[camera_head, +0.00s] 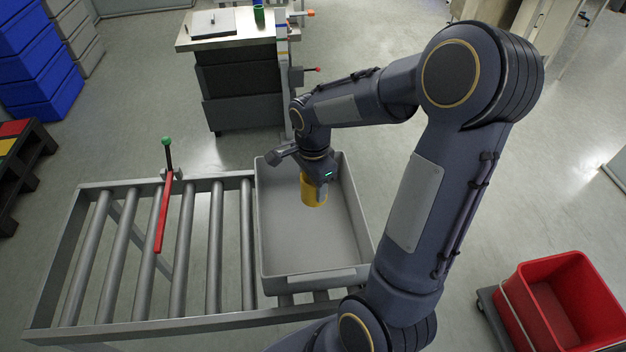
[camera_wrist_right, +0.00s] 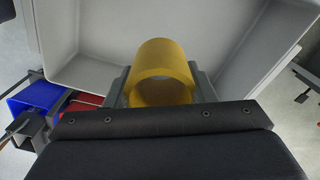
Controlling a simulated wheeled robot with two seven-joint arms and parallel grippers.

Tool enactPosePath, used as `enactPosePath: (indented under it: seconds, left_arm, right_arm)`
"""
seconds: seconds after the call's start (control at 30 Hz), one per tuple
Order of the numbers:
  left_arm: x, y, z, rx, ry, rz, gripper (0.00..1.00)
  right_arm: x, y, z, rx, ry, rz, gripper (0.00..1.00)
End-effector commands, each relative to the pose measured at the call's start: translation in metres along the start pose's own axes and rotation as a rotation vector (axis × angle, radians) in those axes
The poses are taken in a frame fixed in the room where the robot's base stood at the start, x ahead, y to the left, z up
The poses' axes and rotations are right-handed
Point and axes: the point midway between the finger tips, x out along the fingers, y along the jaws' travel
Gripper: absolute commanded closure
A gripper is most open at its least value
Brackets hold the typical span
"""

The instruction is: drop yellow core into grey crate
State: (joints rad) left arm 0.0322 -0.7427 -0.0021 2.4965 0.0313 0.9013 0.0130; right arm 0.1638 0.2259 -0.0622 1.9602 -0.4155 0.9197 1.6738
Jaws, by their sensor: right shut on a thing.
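The yellow core (camera_head: 313,190) is a short hollow cylinder. My right gripper (camera_head: 316,180) is shut on it and holds it over the inside of the grey crate (camera_head: 300,250). In the right wrist view the yellow core (camera_wrist_right: 163,72) sits between the gripper's fingers, with the pale wall of the grey crate (camera_wrist_right: 90,72) behind it. The crate stands on the right end of the roller conveyor and looks empty. Whether the core touches the crate floor I cannot tell. My left gripper is not in view.
The roller conveyor (camera_head: 213,250) has a red stop bar (camera_head: 162,215) across it, left of the crate. A steel-topped workbench (camera_head: 230,40) with a green cylinder (camera_head: 259,15) stands behind. A red bin (camera_head: 565,300) is at lower right. Blue crates (camera_head: 35,60) are stacked at upper left.

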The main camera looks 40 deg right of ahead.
Motion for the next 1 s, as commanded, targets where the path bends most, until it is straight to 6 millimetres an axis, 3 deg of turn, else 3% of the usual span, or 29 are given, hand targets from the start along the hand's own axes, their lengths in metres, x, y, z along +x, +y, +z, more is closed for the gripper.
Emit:
enactPosePath:
  seconds: [0.23, 0.27, 0.43, 0.77, 1.0]
  left_arm:
    - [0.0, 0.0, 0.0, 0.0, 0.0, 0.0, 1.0]
    - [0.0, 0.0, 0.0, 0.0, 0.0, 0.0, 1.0]
    - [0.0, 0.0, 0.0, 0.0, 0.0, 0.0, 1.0]
    - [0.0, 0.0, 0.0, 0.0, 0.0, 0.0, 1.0]
    - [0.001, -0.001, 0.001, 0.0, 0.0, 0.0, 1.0]
  right_arm:
    - [0.0, 0.0, 0.0, 0.0, 0.0, -0.001, 0.72]
    - [0.0, 0.0, 0.0, 0.0, 0.0, -0.001, 0.46]
    - [0.0, 0.0, 0.0, 0.0, 0.0, -0.001, 0.25]
    - [-0.004, -0.001, 0.0, 0.0, 0.001, -0.003, 0.25]
    - [-0.042, -0.001, 0.0, -0.001, 0.0, -0.007, 0.25]
